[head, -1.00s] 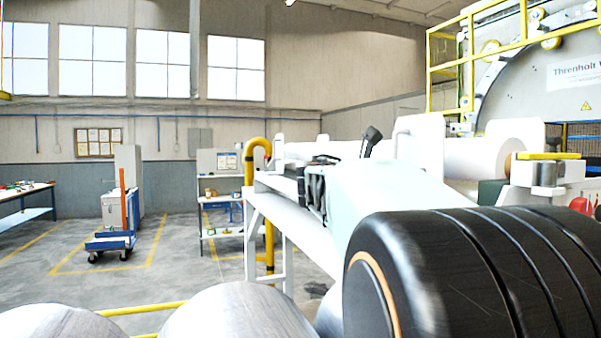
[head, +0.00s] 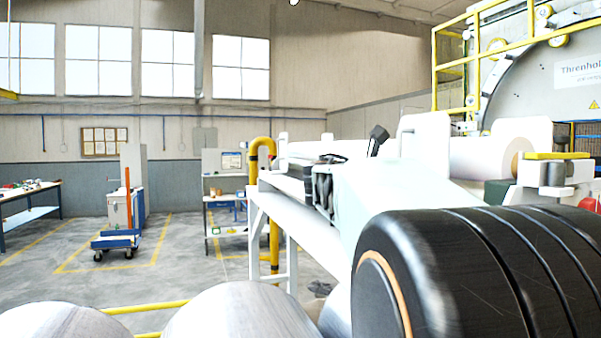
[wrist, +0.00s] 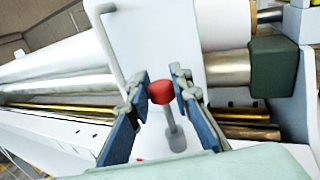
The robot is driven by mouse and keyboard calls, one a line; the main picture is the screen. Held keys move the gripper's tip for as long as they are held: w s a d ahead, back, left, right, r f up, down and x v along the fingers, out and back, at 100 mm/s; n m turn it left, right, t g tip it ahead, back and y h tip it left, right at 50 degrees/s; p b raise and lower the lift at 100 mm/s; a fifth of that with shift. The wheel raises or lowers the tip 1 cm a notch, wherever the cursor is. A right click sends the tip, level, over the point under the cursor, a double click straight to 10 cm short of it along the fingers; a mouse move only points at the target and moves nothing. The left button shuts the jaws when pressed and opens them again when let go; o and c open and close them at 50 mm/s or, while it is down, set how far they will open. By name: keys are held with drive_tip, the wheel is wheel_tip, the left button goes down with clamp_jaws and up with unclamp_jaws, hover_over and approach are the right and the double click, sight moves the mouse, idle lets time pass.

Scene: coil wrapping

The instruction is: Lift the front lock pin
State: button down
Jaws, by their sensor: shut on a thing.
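The front lock pin shows in the wrist view as a red knob (wrist: 161,92) on a thin grey stem (wrist: 174,128). The stem runs down and slightly right from the knob, with a wider collar at its lower end. My gripper (wrist: 162,90) has one blue-and-grey finger on each side of the red knob and is shut on it. A little red shows low behind the left finger. I cannot make out the pin or the fingertips in the head view.
A white upright plate (wrist: 150,40) stands behind the pin. Metal rollers and a brass-coloured rod (wrist: 60,108) run to the left, with a dark green block (wrist: 273,66) at the right. In the head view, a yellow guard frame (head: 447,55) surrounds the large ring machine.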

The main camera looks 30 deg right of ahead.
drive_tip(key=shift+r, duration=1.5)
drive_tip(key=c, duration=1.7)
unclamp_jaws()
drive_tip(key=shift+s, duration=0.1)
wheel_tip(320, 180, up, 10)
